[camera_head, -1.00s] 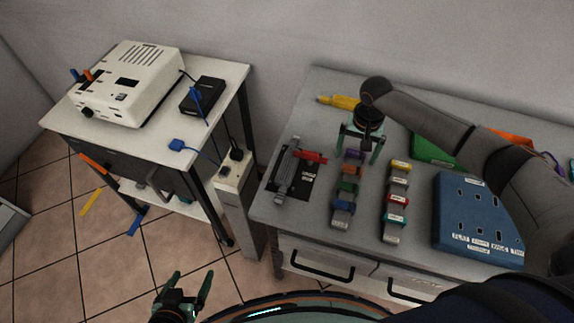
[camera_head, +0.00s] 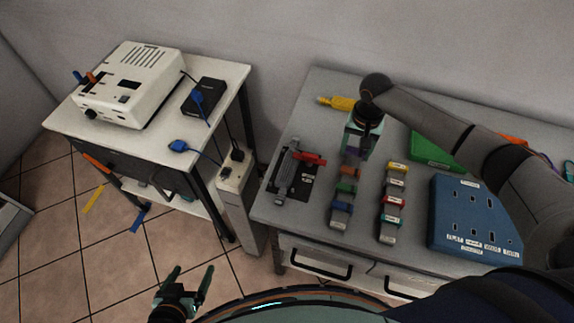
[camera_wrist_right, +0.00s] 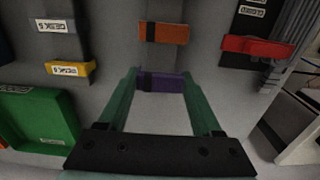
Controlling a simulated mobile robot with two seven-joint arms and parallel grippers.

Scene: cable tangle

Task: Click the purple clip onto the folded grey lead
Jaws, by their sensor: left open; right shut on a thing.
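The purple clip (camera_head: 351,156) is at the far end of the nearer-left clip row on the right-hand bench. My right gripper (camera_head: 356,150) reaches down over it and is shut on it. The right wrist view shows the purple clip (camera_wrist_right: 162,81) between the two green fingers; I cannot tell whether it is off its rail. The folded grey lead (camera_head: 287,177) lies on a black plate left of the clip row, with a red piece (camera_head: 312,158) across its far end. My left gripper (camera_head: 189,287) is open and empty, low over the floor.
An orange clip (camera_wrist_right: 164,33) sits near the purple one, with green and blue clips beyond. A second clip row (camera_head: 393,200), a blue box (camera_head: 472,215) and a green tray (camera_head: 433,150) stand to the right. A yellow tool (camera_head: 338,102) lies behind.

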